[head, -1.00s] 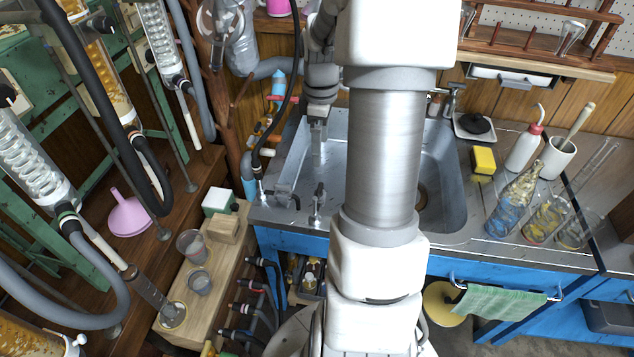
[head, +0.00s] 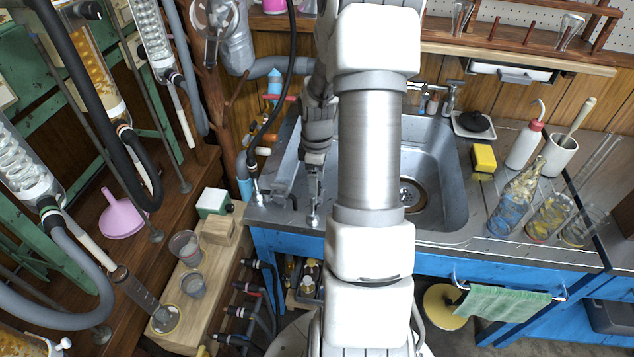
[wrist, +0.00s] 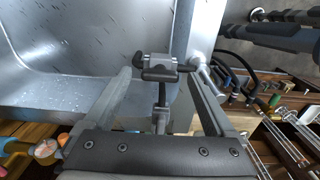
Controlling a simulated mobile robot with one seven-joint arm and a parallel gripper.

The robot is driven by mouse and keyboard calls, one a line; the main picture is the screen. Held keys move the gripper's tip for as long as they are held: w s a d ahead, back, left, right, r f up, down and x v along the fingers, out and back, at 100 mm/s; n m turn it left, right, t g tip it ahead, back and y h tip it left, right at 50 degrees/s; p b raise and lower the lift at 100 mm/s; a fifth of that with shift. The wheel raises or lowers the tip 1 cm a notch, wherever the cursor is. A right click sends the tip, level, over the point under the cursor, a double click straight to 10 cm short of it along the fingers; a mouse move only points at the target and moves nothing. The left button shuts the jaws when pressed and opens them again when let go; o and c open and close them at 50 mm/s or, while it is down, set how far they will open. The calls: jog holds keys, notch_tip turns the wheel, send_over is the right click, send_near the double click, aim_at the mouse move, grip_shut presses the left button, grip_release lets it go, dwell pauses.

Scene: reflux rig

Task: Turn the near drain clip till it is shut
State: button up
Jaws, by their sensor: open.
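The near drain clip (wrist: 160,68) shows in the wrist view as a small grey block with a black crossbar on a thin metal stem. It stands at the sink's front rim, and its base (head: 314,219) shows in the head view. My gripper (wrist: 158,77) is open, with one finger on each side of the clip. I see gaps on both sides; neither finger clearly touches it. In the head view my gripper (head: 315,185) is over the clip and hides most of its upper part. The clip's exact turn is hard to tell.
The steel sink (head: 440,165) lies to the right. Another metal fitting (head: 257,192) with a black hose stands left on the rim. A wooden block stand with cups (head: 193,285) is left of the sink. A yellow sponge (head: 484,158) and bottles sit on the right counter.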

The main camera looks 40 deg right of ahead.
jog(key=shift+c, duration=0.2)
jog(key=c, duration=1.3)
jog(key=shift+c, duration=0.2)
jog(key=shift+m, duration=0.3)
jog(key=m, duration=0.3)
jog(key=shift+m, duration=0.4)
jog(key=m, duration=0.4)
jog(key=shift+m+p, duration=0.3)
jog(key=shift+p, duration=0.05)
jog(key=m, duration=0.4)
jog(key=shift+m, duration=0.3)
jog(key=m+p, duration=0.1)
jog(key=m, duration=0.3)
jog(key=shift+m, duration=0.3)
